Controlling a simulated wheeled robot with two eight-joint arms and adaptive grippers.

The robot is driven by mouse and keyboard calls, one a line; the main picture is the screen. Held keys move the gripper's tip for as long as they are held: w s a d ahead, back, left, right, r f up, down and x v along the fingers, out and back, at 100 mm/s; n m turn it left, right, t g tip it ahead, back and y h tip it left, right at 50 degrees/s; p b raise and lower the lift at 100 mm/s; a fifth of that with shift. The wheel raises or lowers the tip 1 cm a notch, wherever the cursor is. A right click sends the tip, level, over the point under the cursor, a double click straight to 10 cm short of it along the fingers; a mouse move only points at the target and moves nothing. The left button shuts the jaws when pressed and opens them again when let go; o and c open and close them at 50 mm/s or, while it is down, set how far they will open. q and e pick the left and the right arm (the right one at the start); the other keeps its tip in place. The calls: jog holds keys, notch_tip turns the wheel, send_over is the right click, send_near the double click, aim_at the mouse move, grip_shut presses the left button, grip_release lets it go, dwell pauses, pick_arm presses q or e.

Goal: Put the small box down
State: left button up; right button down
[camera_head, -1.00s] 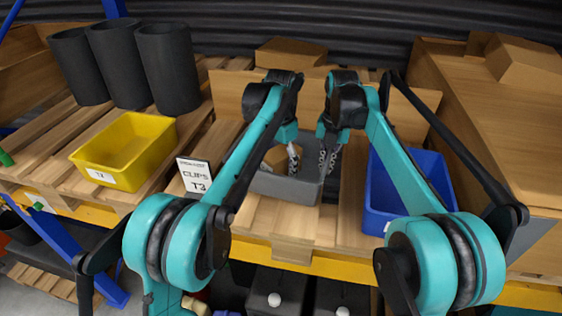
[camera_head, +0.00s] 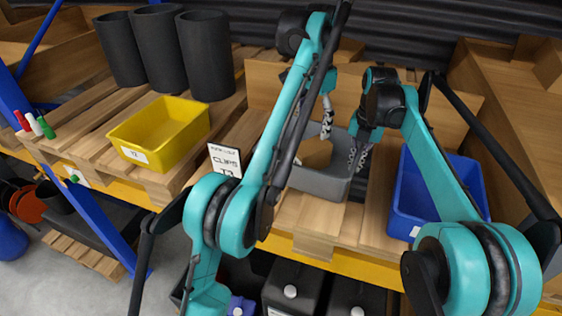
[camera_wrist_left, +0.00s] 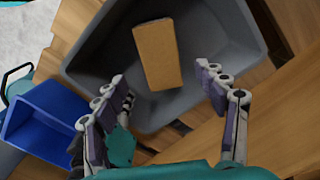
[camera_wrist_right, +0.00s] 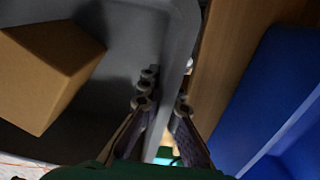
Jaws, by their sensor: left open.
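The small brown box (camera_head: 316,153) is inside the grey bin (camera_head: 334,187). In the left wrist view the box (camera_wrist_left: 158,54) stands clear of both fingers, near a wall of the bin (camera_wrist_left: 240,35). My left gripper (camera_head: 327,118) is open and empty, just above the box. My right gripper (camera_head: 359,158) is at the bin's right edge. In the right wrist view its fingers (camera_wrist_right: 167,92) are close together on either side of the bin's wall, and the box (camera_wrist_right: 48,70) shows to the left. The box's underside is hidden.
A blue bin (camera_head: 408,203) stands close to the right of the grey bin. A label card (camera_head: 226,160) and a yellow bin (camera_head: 160,130) are on the left. Black cylinders (camera_head: 207,55) stand behind. A wooden panel backs the grey bin.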

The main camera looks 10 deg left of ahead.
pick_arm(q)
jog(key=shift+s+a+r, duration=0.1)
jog(key=shift+a, duration=0.1)
jog(key=s+a+f+n+t, duration=0.2)
jog(key=s+a+n+t, duration=0.15)
jog(key=s+a, duration=0.55)
jog(key=s+a+f+n+t, duration=0.2)
jog(key=s+f, duration=0.7)
jog(key=s+a+f+n+t, duration=0.1)
jog(key=s+a+f+n, duration=0.1)
jog(key=s+f, duration=0.7)
jog(key=shift+s+a+f+n+t, duration=0.2)
jog(key=shift+s+n+t, duration=0.2)
jog(key=shift+n, duration=0.45)
